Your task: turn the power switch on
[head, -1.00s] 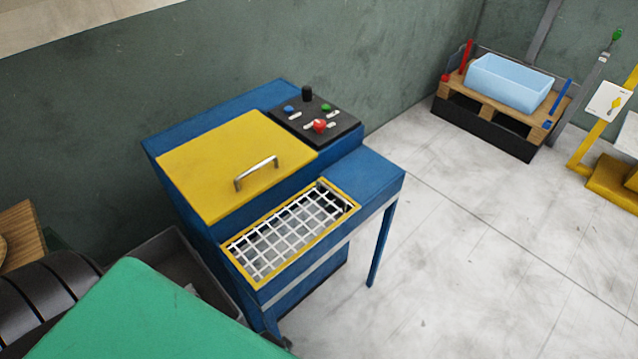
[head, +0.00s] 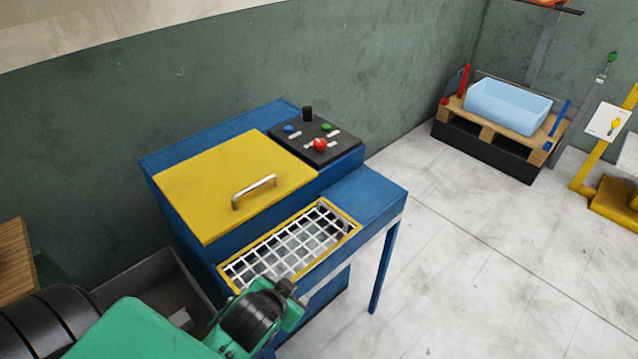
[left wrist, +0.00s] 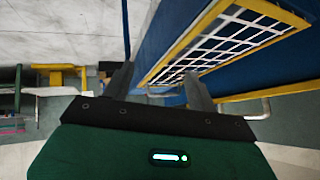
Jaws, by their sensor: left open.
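The blue machine carries a black control panel (head: 325,153) at its back right. On the panel are a black knob (head: 307,114), a blue button (head: 289,128), a green button (head: 327,126) and a red mushroom button (head: 320,144), with small white labels. I cannot tell which way the black knob is turned. My left arm comes in at the bottom of the head view, in front of the machine; its fingers are hidden there. In the left wrist view my left gripper (left wrist: 158,88) is open and empty, beside the wire grid. My right gripper is not in view.
The machine has a yellow lid (head: 225,190) with a metal handle (head: 254,191) and a white wire grid (head: 285,250) in front. A grey bin (head: 160,285) stands left. A light blue tub (head: 508,105) sits on a pallet at the back right.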

